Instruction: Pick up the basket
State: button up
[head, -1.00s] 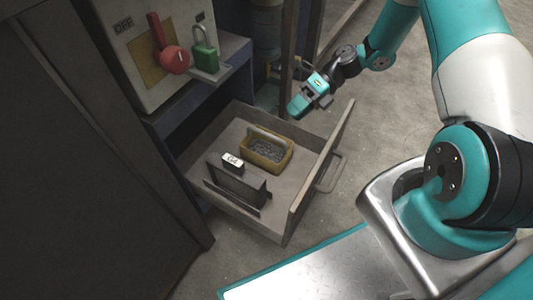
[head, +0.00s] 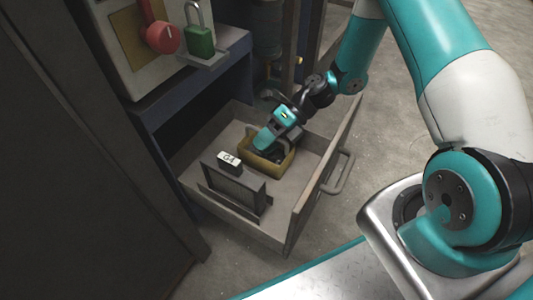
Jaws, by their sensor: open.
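The basket (head: 272,168) is a small yellow-brown open container in the pulled-out drawer, toward its back. In the head view my gripper (head: 266,141) is over the basket, pointing down at its upper left part, and covers much of its inside. The jaws are open. Dark finger parts show at the basket's opening; whether they touch its wall I cannot tell. The dark mesh contents are mostly hidden.
The drawer (head: 300,207) has raised walls and a front handle (head: 340,172). A dark upright panel (head: 233,186) with a white "G4" tag (head: 229,160) stands in front of the basket. A shelf with a green padlock (head: 200,40) and red knob (head: 162,37) is above left.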

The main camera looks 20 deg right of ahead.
grip_shut()
jog(key=shift+r, duration=0.15)
notch_tip(320, 180, up, 20)
jog(key=p, duration=1)
dwell(0.3)
